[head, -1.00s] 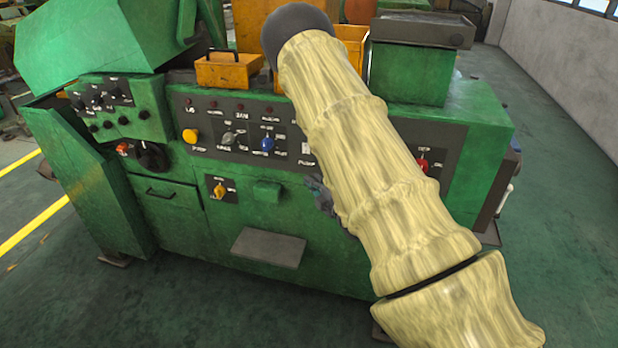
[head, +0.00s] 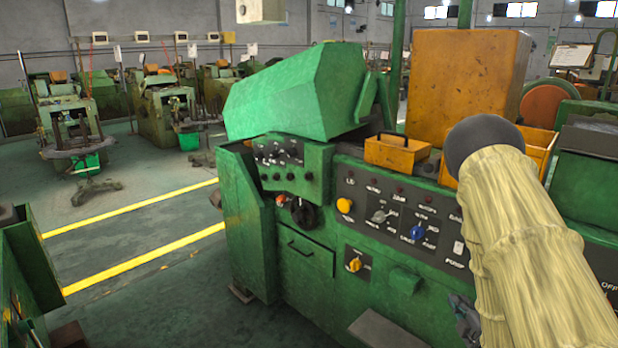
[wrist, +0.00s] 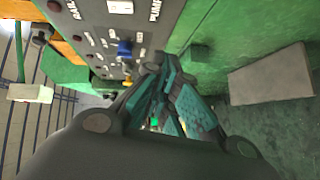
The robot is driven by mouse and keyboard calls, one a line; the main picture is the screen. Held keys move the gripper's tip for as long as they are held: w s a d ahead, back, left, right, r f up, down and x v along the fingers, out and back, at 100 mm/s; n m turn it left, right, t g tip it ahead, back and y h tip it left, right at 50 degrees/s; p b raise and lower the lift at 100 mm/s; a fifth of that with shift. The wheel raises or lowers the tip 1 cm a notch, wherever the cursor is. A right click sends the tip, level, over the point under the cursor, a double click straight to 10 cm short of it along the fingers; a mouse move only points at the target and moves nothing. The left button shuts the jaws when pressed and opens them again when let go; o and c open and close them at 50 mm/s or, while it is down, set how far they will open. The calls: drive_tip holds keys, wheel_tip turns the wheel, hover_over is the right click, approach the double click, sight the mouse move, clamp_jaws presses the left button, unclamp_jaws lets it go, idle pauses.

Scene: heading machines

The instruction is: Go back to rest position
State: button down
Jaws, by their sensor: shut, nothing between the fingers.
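My gripper (wrist: 165,98) is shut and empty in the wrist view, in front of the green machine's front. In the head view my arm in its pale yellow sleeve covers the right side, and only a sliver of the gripper (head: 466,318) shows at the sleeve's left edge. The green heading machine (head: 265,225) stands before me with a dark control panel (head: 362,191). The panel carries a yellow knob (head: 344,205) and a blue knob (head: 417,232). The blue knob also shows in the wrist view (wrist: 124,48), near the gripper.
A grey step plate (head: 385,332) juts from the machine's lower front. An orange bin (head: 397,153) sits on top. Another green machine part (head: 28,265) stands at the left edge. Yellow floor lines (head: 150,263) cross clear floor on the left; more machines stand behind.

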drive_tip(key=s+a+f+m+g, duration=0.4)
drive_tip(key=s+a+f, duration=0.2)
drive_tip(key=s+f, duration=0.3)
drive_tip(key=s+a+f+m+g, duration=0.5)
drive_tip(key=s+a+f, duration=0.15)
drive_tip(key=f, duration=0.55)
drive_tip(key=s+a+f+m+g, duration=0.2)
drive_tip(key=s+a, duration=0.1)
drive_tip(key=s, duration=0.5)
drive_tip(key=s+a+f+m+g+y, duration=0.1)
drive_tip(key=s+a+f+m+g, duration=0.1)
drive_tip(key=s, duration=0.6)
drive_tip(key=s+a+f+m+g, duration=0.2)
drive_tip(key=s+a+g, duration=0.1)
drive_tip(key=s+a, duration=0.3)
drive_tip(key=shift+s+a+m+y, duration=0.15)
drive_tip(key=shift+s+m+y, duration=0.15)
drive_tip(key=shift+s, duration=0.8)
